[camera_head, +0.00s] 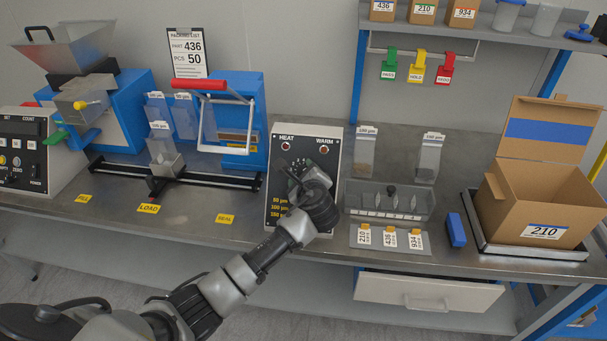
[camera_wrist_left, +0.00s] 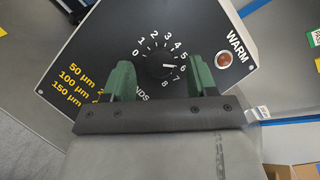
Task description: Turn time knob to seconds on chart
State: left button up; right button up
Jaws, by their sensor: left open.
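The time knob (camera_wrist_left: 157,65) is a black dial on the dark control panel (camera_wrist_left: 100,40), ringed by white numbers 0 to 8. Its white mark points towards about 6. The yellow chart (camera_wrist_left: 74,87) lists 50, 100 and 150 µm; its seconds column is hidden by my gripper. My left gripper (camera_wrist_left: 161,76) is open, with green fingers on either side of the knob and gaps between; I cannot tell how far above the panel they are. In the head view, my left gripper (camera_head: 303,172) covers the knob on the panel (camera_head: 333,150). My right gripper is not in view.
The blue sealer (camera_head: 240,95) with its red handle stands left of the panel. A grey tray (camera_head: 360,210) and label cards (camera_head: 390,238) lie to the right. An open cardboard box (camera_head: 505,210) is at far right. A packing list (camera_head: 187,55) reads part 436, 50 pieces.

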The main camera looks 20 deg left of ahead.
pick_arm(q)
jog(key=shift+w+a+f, duration=0.15)
jog(key=shift+w+a, duration=0.1)
jog(key=c, duration=0.9)
jog(key=shift+c, duration=0.2)
jog(key=shift+n, duration=0.3)
jog(key=n+p, duration=0.1)
jog(key=n+g+p, duration=0.1)
jog(key=n, duration=0.1)
jog(key=n+g, duration=0.1)
jog(key=shift+w+d+r+n+p, duration=0.15)
jog(key=shift+r+n+p, duration=0.15)
jog(key=shift+p, duration=0.1)
jog(key=shift+n+g+p, duration=1.05)
jog(key=shift+n+g, duration=0.05)
jog(key=shift+n, duration=1.2)
